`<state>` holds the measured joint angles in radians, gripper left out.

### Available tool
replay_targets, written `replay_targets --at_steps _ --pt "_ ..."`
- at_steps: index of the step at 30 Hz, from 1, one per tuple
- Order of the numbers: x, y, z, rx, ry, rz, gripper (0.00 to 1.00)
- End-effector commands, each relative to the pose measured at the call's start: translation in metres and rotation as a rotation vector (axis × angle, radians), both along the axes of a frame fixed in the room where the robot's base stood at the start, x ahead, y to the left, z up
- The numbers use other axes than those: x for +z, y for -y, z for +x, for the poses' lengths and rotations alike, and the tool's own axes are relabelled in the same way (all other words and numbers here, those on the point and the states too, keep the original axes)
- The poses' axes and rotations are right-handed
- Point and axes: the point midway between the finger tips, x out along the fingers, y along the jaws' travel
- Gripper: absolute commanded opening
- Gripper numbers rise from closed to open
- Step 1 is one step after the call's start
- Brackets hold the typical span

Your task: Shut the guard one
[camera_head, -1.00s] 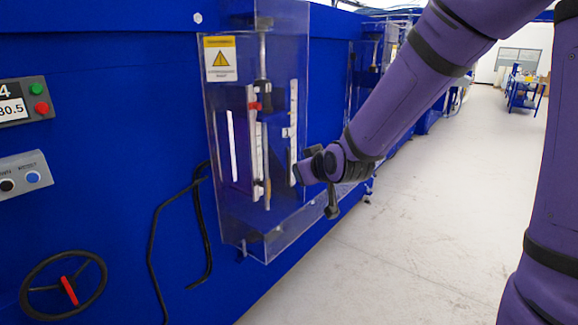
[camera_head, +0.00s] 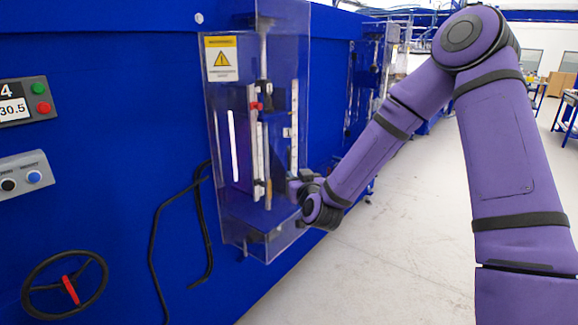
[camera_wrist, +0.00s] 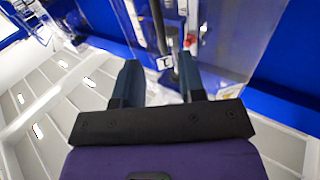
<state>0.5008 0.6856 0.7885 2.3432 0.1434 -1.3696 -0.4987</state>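The guard (camera_head: 221,120) is a clear plastic cover with a yellow warning label on its left part, standing out from the blue machine around a vertical mechanism. I cannot tell how far open it is. A second clear guard (camera_head: 360,75) shows farther along the machine. My gripper (camera_head: 297,187) is at the lower right edge of the nearer guard; contact cannot be made out. In the wrist view my gripper (camera_wrist: 158,68) has its two dark fingers spread apart, with clear plastic and a dark bar showing beyond them. No object is seen held between them.
The blue machine wall (camera_head: 120,130) fills the left. It carries a button panel (camera_head: 22,100), a second switch panel (camera_head: 22,174), a black handwheel (camera_head: 100,285) and black bent bars or cables (camera_head: 152,245). The pale floor (camera_head: 400,270) to the right is clear.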

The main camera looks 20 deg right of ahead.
Motion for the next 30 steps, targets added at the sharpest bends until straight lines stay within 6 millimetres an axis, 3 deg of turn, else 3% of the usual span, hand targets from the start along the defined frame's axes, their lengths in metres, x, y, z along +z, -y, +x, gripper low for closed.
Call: replay_targets --at_steps 9,15,29,30 --pt "0.000 0.000 0.056 -0.001 0.000 0.001 0.37" --pt "0.000 0.000 0.082 0.000 -0.001 0.001 0.37" --pt "0.000 0.000 0.092 0.001 -0.001 -0.001 0.37" --pt "0.000 0.000 0.092 0.001 -0.001 -0.001 0.28"
